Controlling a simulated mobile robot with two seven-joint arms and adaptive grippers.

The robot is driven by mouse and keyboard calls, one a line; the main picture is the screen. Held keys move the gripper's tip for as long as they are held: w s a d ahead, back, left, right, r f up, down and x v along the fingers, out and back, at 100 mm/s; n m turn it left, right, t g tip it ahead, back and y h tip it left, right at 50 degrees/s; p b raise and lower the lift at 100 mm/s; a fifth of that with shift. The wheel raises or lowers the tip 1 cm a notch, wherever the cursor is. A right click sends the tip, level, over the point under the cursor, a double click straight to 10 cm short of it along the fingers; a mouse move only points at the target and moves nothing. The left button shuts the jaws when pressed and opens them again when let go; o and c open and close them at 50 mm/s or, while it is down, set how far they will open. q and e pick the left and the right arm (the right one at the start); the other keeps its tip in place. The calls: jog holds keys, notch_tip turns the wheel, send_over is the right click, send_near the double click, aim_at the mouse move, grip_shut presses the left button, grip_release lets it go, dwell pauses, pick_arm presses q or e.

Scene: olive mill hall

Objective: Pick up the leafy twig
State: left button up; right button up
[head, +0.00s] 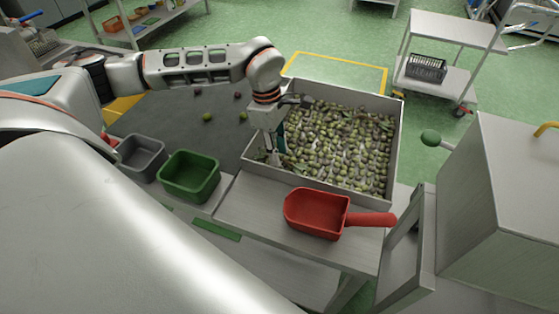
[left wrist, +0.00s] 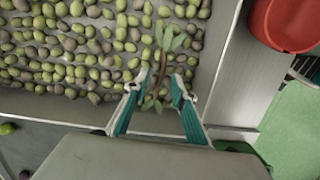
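The leafy twig (left wrist: 165,47) lies on the olives in the left wrist view, with a thin brown stem and several narrow green leaves. My left gripper (left wrist: 158,88) is open, with its two teal-backed fingers on either side of the twig's lower leaves. I cannot tell whether either finger touches it. In the head view my left gripper (head: 272,152) points down into the near left corner of the metal olive tray (head: 398,130), and the twig is mostly hidden there. My right gripper is not in view.
A red scoop (head: 316,213) lies on the metal table in front of the tray. A green bin (head: 190,176) and a grey bin (head: 141,156) stand to the left. A metal box (head: 505,200) stands at right. A few loose olives (head: 207,117) lie left of the tray.

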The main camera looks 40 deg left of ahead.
pick_arm(q)
jog(key=shift+f, duration=0.55)
grip_shut()
jog(key=shift+r, duration=0.1)
